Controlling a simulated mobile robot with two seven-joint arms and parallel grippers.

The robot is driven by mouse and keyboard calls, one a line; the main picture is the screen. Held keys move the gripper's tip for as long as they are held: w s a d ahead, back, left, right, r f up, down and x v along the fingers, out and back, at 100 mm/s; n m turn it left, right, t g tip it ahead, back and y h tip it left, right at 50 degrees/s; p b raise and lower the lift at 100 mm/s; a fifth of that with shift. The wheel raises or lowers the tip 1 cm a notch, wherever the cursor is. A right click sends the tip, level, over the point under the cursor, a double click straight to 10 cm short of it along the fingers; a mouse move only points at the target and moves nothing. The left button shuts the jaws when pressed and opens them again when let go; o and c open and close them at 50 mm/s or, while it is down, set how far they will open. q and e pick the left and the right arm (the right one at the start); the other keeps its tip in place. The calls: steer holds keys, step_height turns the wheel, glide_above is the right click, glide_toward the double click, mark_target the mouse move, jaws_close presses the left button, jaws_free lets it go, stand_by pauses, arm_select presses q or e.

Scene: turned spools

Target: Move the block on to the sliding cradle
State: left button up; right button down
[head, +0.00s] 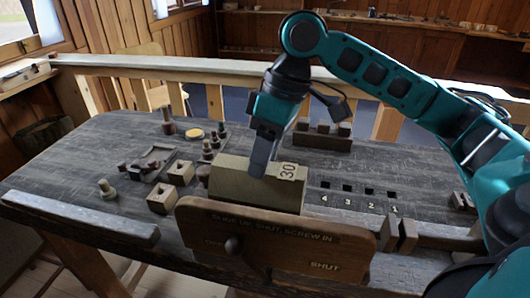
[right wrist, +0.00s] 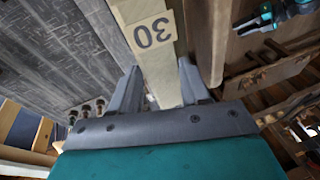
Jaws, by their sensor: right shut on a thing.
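The block (head: 235,175) is a long pale wooden piece marked "30" at its right end. It lies level just behind a brown board lettered "SLIDE UP, SHUT, SCREW IN". My right gripper (head: 263,155) points down and is shut on the block near its marked end. In the right wrist view the block (right wrist: 153,45) runs between the two fingers of my right gripper (right wrist: 158,88). The brown board hides the block's underside, so I cannot tell whether it rests on anything. I cannot clearly make out the sliding cradle.
The lettered brown board (head: 200,225) stands at the table's front edge. Numbered square holes (head: 347,188) lie to the right, with wooden jaws (head: 399,233) nearby. Small wooden blocks (head: 162,199) and turned pieces stand left. A dark rack (head: 322,138) stands behind.

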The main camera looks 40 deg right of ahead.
mark_target(266, 184)
steer(key=shift+f+b, duration=0.55)
steer(key=shift+f, duration=0.15)
steer(key=shift+f+b, duration=0.65)
steer(key=shift+f, duration=1.85)
steer(key=shift+p, duration=0.75)
steer(key=shift+c, duration=2.4)
jaws_free()
steer(key=shift+o, duration=0.4)
